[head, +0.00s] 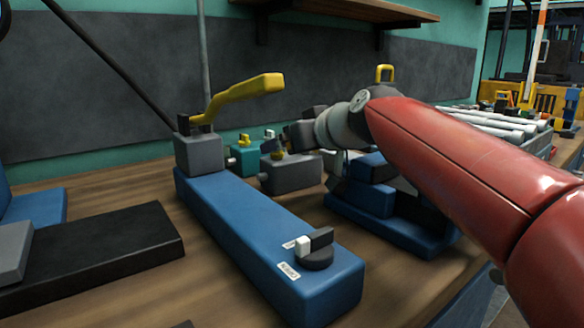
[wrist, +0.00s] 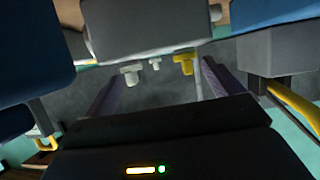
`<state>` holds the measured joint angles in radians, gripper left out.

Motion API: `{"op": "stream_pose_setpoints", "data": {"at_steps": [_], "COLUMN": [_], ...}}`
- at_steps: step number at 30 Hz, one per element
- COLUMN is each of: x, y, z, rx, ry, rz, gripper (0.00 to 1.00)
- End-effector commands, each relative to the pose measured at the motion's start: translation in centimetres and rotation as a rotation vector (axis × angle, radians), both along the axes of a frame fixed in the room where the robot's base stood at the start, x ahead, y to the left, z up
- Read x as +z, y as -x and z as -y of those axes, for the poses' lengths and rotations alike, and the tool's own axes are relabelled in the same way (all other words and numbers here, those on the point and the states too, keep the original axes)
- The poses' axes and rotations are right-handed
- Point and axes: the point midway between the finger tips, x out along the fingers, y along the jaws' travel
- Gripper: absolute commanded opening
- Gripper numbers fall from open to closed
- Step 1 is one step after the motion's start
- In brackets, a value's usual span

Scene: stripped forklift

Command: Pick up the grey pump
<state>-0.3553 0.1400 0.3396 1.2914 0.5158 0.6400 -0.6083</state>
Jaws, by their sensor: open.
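The grey pump (head: 291,174) is a grey box on the wooden bench, behind the long blue unit. In the wrist view, a grey block (wrist: 150,28) that appears to be the pump fills the top middle, with a yellow fitting (wrist: 183,66) and two pale fittings. My gripper (head: 290,138) is above the pump in the head view, partly covering its top. In the wrist view, the two fingers of my gripper (wrist: 160,78) are spread apart, with nothing held between them. The fingertips point toward the block; whether they touch it cannot be told.
A teal pump (head: 245,158) stands just left of the grey one. A long blue unit (head: 265,245) with a grey block and yellow lever (head: 240,95) lies in front-left. A stacked blue unit (head: 375,195) stands close on the right. A dark wall panel is behind.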

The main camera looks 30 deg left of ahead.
Motion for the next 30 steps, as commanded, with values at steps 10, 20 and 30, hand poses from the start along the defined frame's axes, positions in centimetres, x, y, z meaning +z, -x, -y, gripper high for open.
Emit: {"op": "stream_pose_setpoints", "data": {"at_steps": [10,20,30], "x": [-1.3,-1.3,-1.4], "y": [-1.6,-1.6,-1.6], "z": [-2.8,-2.7,-2.7], "rx": [0.0,0.0,0.001], "ry": [0.001,0.001,0.003], "rz": [-0.001,-0.001,-0.003], "gripper": [0.92,0.7,0.25]}}
